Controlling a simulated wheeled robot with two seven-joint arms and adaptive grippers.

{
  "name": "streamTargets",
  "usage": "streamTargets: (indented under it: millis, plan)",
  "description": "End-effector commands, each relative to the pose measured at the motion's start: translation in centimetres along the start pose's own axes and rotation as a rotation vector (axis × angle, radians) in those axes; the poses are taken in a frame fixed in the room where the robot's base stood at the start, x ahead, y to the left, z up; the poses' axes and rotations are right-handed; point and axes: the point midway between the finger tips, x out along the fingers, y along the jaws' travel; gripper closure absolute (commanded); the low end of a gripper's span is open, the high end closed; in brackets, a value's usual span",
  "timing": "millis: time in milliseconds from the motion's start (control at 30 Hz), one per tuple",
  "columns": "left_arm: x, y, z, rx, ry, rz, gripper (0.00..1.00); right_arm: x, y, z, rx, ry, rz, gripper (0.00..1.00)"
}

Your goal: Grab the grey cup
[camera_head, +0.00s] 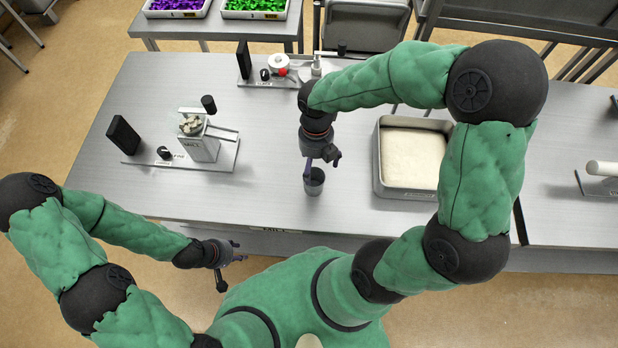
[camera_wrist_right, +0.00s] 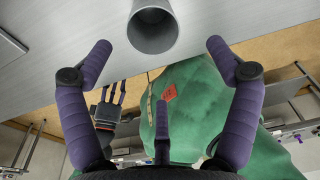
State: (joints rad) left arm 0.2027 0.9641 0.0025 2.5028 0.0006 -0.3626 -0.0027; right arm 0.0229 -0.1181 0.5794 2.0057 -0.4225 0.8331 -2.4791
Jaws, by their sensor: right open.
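The grey cup (camera_head: 314,183) stands upright on the metal table near its front edge, in the head view. In the right wrist view the cup (camera_wrist_right: 153,26) is at the top middle, seen into its open mouth. My right gripper (camera_head: 310,168) is just behind the cup in the head view. In the right wrist view its purple fingers (camera_wrist_right: 158,50) are spread wide with the cup ahead and between their lines, not gripped. My left gripper (camera_head: 240,252) hangs off the table's front edge at the lower left. I cannot tell how far its fingers are apart.
A metal bin of pale powder (camera_head: 379,165) stands right of the cup. A device with a clear hopper (camera_head: 200,145) stands at the left of the table. A small station (camera_head: 280,75) is at the back. The tabletop left of the cup is clear.

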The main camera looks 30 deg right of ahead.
Motion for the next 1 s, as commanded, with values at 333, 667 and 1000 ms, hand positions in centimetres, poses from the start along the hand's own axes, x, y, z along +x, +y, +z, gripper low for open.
streamTargets:
  millis: [333, 667, 1000]
  plan:
    - [1.5, -0.5, 0.0, 0.000, 0.000, 0.000, 0.60, 4.0, 0.0, 0.1, -0.002, 0.003, -0.001, 0.10]
    - [2.0, -0.7, -0.1, 0.000, 0.000, 0.000, 0.60, 6.6, 0.0, 0.3, 0.000, -0.001, 0.001, 0.10]
    - [3.2, -1.1, -0.1, 0.000, 0.000, 0.000, 0.60, 10.5, 0.2, 0.8, 0.000, 0.002, -0.001, 0.10]
